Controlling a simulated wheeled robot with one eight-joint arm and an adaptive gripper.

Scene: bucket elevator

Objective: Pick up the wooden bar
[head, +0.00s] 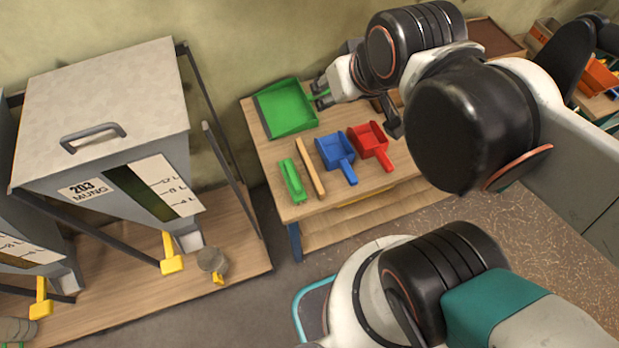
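The wooden bar (310,168) is a thin, light tan strip lying flat on the small wooden table. It lies between a short green tool (293,181) on its left and a blue scoop (336,153) on its right. My gripper (318,94) is beyond and above the bar's far end, by the right edge of the large green pan (286,109). Its fingertips look apart, with green showing between them, seemingly the pan's handle. I cannot tell whether they touch it. My gripper is clear of the bar, and the whole bar is visible.
A red scoop (370,145) lies right of the blue one. The table (262,148) stands against the wall. A grey bin (110,110) marked 203 MUNG stands on a wooden platform at left, with yellow levers (172,254). Grey floor separates platform and table.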

